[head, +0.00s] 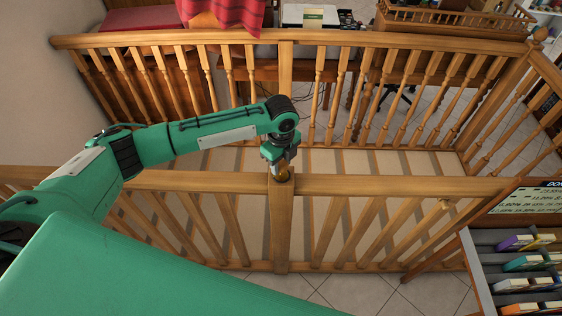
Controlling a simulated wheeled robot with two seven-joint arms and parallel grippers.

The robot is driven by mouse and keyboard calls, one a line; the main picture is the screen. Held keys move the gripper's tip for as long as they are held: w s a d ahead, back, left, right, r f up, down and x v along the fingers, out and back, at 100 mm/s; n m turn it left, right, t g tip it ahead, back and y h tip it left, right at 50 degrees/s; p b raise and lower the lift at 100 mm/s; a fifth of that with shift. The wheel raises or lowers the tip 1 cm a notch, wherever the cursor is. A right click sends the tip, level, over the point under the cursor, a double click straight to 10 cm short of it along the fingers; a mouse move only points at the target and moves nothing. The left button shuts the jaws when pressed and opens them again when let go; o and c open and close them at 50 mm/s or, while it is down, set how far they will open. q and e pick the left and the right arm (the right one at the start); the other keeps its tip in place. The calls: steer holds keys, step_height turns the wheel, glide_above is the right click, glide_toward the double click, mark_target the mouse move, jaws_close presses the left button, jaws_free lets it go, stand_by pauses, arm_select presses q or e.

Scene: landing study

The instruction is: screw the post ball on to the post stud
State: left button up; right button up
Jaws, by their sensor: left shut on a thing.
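My left gripper (281,160) points down over the top of the near railing's middle post (281,225). It is shut on the post ball (283,175), a small golden-brown piece mostly covered by the fingers. The ball is at the post top, by the level of the handrail. The post stud is hidden under the ball and gripper, so I cannot tell whether the ball touches it or how far it is on. My right gripper is out of view.
The near wooden handrail (390,185) runs left and right of the post. A far balustrade (400,40) stands behind the slatted floor area. A rack of small coloured boxes (520,262) stands at the right. Tiled floor (420,295) shows in front.

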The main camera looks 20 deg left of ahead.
arm_select(q)
steer(key=shift+f, duration=0.5)
steer(key=shift+f+b, duration=0.45)
steer(key=shift+f, duration=0.2)
steer(key=shift+f, duration=0.15)
stand_by(0.7)
steer(key=m, duration=0.3)
steer(key=shift+p, duration=0.4)
steer(key=m, duration=0.5)
steer(key=shift+f, duration=0.1)
steer(key=shift+m, duration=1)
